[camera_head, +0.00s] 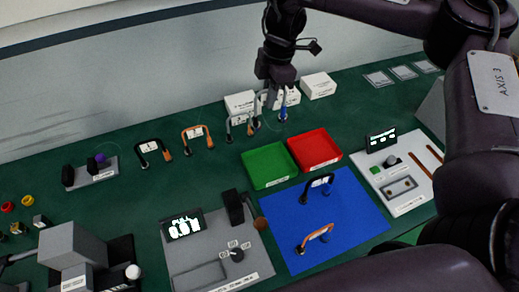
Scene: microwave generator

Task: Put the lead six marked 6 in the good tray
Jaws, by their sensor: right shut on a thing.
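My right gripper (275,92) comes down from the top of the head view, behind the trays, shut on a small lead with blue ends (283,112). The fingers hide much of this lead and I cannot read its number. The green tray (268,166) and the red tray (315,150) stand side by side in front of the gripper, and both look empty. Other leads stand in a row to the left: a black one (149,147), an orange one (197,133) and a grey one (240,122). Their tags are too small to read. My left gripper is not in view.
A blue mat (350,225) carries a black lead (317,182) and an orange lead (315,236). White boxes (318,86) stand behind the gripper. A grey panel with a display (183,225) and a white panel (399,188) flank the mat.

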